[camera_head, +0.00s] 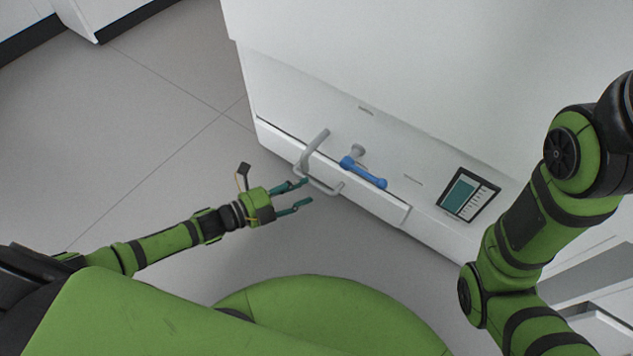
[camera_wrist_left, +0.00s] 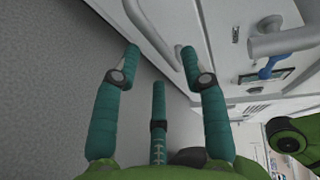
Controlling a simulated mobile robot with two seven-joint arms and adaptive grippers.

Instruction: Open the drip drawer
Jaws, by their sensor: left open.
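The drip drawer (camera_head: 375,200) is a low white panel at the bottom of a white machine's front, and a dark gap line runs along its upper edge at the left. Its grey bar handle (camera_head: 325,189) sticks out towards me. My left gripper (camera_head: 307,192) is open beside the near left part of this handle, with teal fingers pointing at it. In the left wrist view the handle (camera_wrist_left: 151,33) runs slantwise ahead of the spread fingertips (camera_wrist_left: 160,51); nothing is held. I cannot tell whether a finger touches the handle. My right gripper is out of view.
A grey lever (camera_head: 314,147) and a blue-gripped handle (camera_head: 363,174) jut out just above the drawer. A small screen panel (camera_head: 469,193) is to the right. My right arm hangs at the right. The grey floor (camera_head: 165,130) at left is clear.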

